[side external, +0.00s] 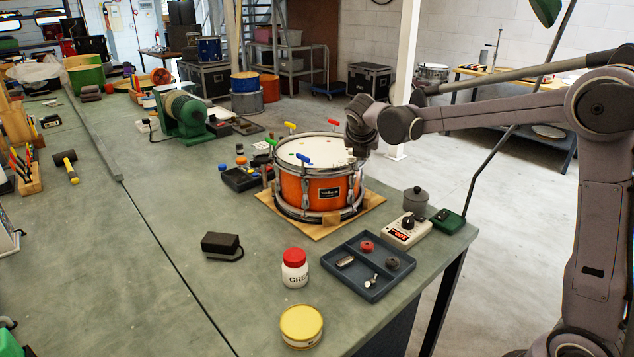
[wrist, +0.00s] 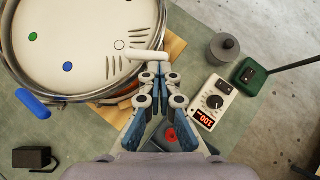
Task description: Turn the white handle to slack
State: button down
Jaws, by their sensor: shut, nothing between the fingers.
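The orange drum (side external: 318,188) with a white head stands on a wooden board on the bench. The white handle (wrist: 148,52) lies across the drum's rim in the wrist view, beside a small ringed mark on the head. My gripper (wrist: 158,68) is shut, with its fingertips at the white handle's lower edge and nothing between them. I cannot tell whether they touch it. In the side view my gripper (side external: 358,157) is at the drum's right rim and the white handle is hard to make out there. A blue handle (side external: 304,159) stands at the near rim.
Green (side external: 270,142) and yellow (side external: 290,126) handles stand around the rim. A blue-grey tray (side external: 372,290) with small parts, a dial meter (side external: 404,232), a grey lidded pot (side external: 415,200) and a red-capped jar (side external: 294,268) are nearby.

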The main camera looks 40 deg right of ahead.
jog(key=shift+s+d, duration=0.15)
jog(key=shift+d, duration=0.25)
jog(key=shift+d+n+t+y, duration=0.3)
jog(key=shift+d+n+t, duration=0.1)
jog(key=shift+d+n, duration=0.5)
jog(key=shift+d, duration=0.3)
dwell(0.3)
